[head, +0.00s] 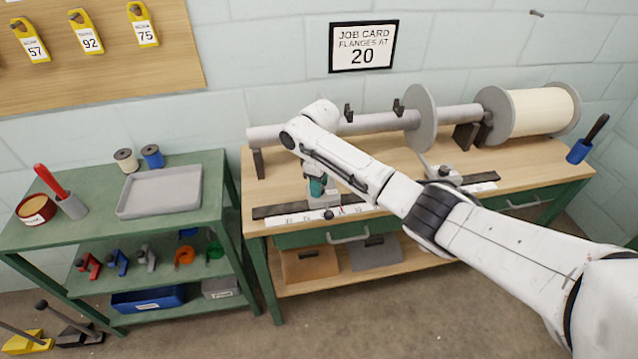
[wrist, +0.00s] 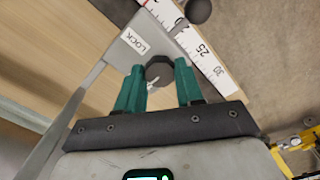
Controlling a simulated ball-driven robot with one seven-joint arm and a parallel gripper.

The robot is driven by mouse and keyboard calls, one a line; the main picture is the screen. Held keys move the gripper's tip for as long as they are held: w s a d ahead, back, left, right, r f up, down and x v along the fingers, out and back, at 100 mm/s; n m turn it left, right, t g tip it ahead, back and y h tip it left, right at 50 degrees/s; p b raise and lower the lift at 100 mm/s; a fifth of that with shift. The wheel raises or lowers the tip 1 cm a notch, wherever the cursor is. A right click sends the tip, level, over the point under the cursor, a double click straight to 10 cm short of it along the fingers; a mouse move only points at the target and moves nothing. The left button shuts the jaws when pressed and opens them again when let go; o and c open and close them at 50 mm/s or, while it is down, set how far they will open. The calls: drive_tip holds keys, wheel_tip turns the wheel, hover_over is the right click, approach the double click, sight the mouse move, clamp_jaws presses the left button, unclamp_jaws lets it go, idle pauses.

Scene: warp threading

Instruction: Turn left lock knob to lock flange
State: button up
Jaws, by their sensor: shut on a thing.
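My gripper (head: 317,187) hangs over the left part of the bench. In the wrist view its teal fingers (wrist: 159,74) are shut on a dark lock knob (wrist: 160,67), one on each side. The knob sits on a grey bracket (wrist: 172,42) beside a white LOCK label (wrist: 139,42). A white pointer mark shows on the knob near its lower edge. A grey disc flange (head: 421,122) stands on the bar to the right. My arm hides part of the bar, so I cannot see any flange behind it.
A numbered scale (wrist: 207,62) runs past the bracket, with a dark ball (wrist: 198,10) beside it. A second grey bracket (head: 443,175) stands right on the bench (head: 400,150). A spool (head: 543,110) is at the bar's right. A green shelf unit (head: 100,215) stands left.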

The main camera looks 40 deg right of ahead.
drive_tip(key=shift+m+p, duration=0.35)
drive_tip(key=shift+m, duration=0.05)
drive_tip(key=shift+c, duration=0.2)
drive_tip(key=m+p, duration=0.1)
drive_tip(key=m, duration=0.2)
drive_tip(key=shift+a+r+p, duration=0.1)
drive_tip(key=shift+p, duration=0.3)
drive_tip(key=m+p, duration=0.1)
drive_tip(key=m, duration=0.3)
drive_tip(key=m+p, duration=0.1)
drive_tip(key=m, duration=0.4)
drive_tip(key=shift+m, duration=0.4)
drive_tip(key=shift+w+m, duration=0.1)
drive_tip(key=shift+m, duration=2)
drive_tip(key=o, duration=1)
drive_tip(key=shift+o, duration=0.2)
